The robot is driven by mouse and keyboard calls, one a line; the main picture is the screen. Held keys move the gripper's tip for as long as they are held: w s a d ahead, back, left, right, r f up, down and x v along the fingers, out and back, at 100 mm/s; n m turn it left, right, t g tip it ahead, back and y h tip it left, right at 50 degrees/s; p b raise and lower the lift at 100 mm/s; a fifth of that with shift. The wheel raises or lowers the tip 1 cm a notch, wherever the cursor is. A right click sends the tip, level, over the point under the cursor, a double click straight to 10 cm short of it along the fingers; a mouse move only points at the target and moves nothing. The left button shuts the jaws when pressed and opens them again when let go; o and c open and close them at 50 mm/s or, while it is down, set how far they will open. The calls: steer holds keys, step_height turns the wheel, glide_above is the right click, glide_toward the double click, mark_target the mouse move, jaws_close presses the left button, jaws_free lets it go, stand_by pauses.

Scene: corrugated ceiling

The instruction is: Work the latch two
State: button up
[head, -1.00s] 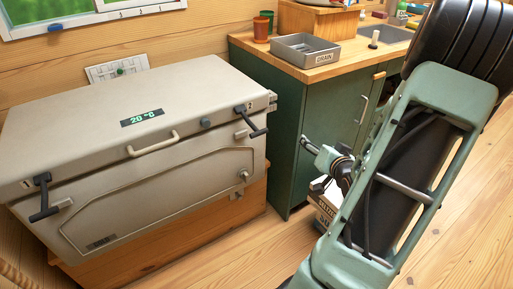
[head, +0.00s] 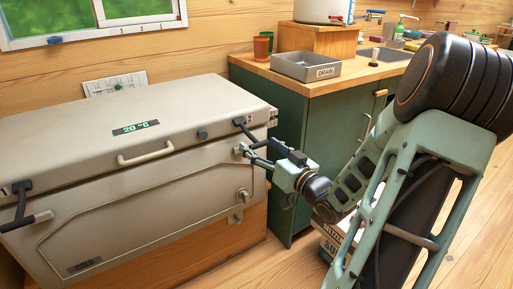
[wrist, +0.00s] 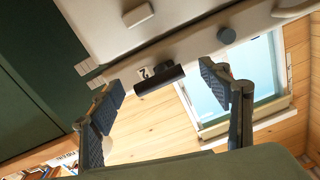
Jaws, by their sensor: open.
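Latch two (head: 245,131) is a dark lever at the right front corner of the grey chest's lid, beside a "2" mark. Its lever slants down and outward from the lid. In the wrist view the dark latch grip (wrist: 160,80) shows between my two fingers, with the "2" label beside it. My gripper (head: 263,154) is open at the chest's right front corner, close to the latch. It also shows in the wrist view (wrist: 161,81), with clear gaps on both sides of the grip. I cannot tell how far the fingers reach past it.
The grey chest (head: 150,205) also has latch one (head: 22,202) at its left, a pale lid handle (head: 145,153) and a 20 °C display. A green cabinet (head: 330,135) stands close on the right, with a drain tray (head: 305,67) on top. A box (head: 330,236) sits on the floor.

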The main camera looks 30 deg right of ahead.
mark_target(249, 133)
steer(key=shift+w, duration=1.3)
steer(key=c, duration=1.7)
steer(key=shift+a+r+g+p, duration=0.1)
steer(key=shift+r+g+p, duration=0.2)
steer(key=shift+r+p, duration=0.55)
steer(key=shift+c, duration=0.4)
steer(key=r+g+p, duration=0.1)
steer(key=g+p, duration=0.1)
steer(key=p, duration=0.5)
steer(key=shift+s, duration=0.15)
steer(key=shift+p, duration=0.45)
steer(key=shift+f, duration=0.1)
steer(key=o, duration=1.8)
